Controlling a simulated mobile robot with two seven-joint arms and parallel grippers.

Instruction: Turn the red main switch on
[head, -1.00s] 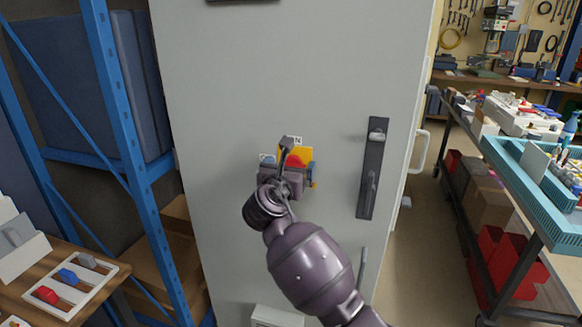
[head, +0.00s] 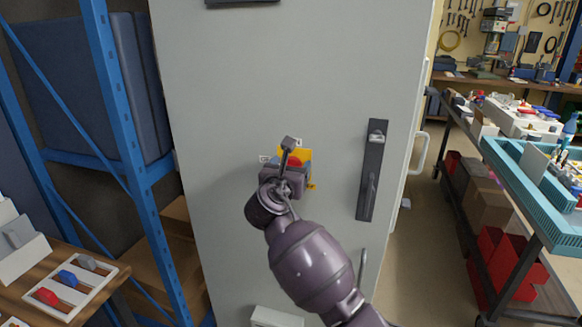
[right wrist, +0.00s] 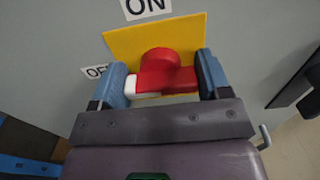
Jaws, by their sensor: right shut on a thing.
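The red main switch (right wrist: 165,72) sits on a yellow plate (right wrist: 185,35) on the grey cabinet door. It has a round red hub and a white-tipped end, which lies at the left in the right wrist view. An ON label (right wrist: 146,7) is above the plate and an OFF label (right wrist: 94,71) is at its left. My right gripper (right wrist: 164,80) is shut on the switch, with one blue finger on each side. In the head view, my right gripper (head: 288,167) covers much of the switch (head: 294,161). My left gripper is out of view.
The grey cabinet door (head: 220,110) has a dark handle (head: 372,170) to the right of the switch. A blue shelf rack (head: 118,120) stands at the left. A cart with a turquoise tray (head: 530,190) stands at the right.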

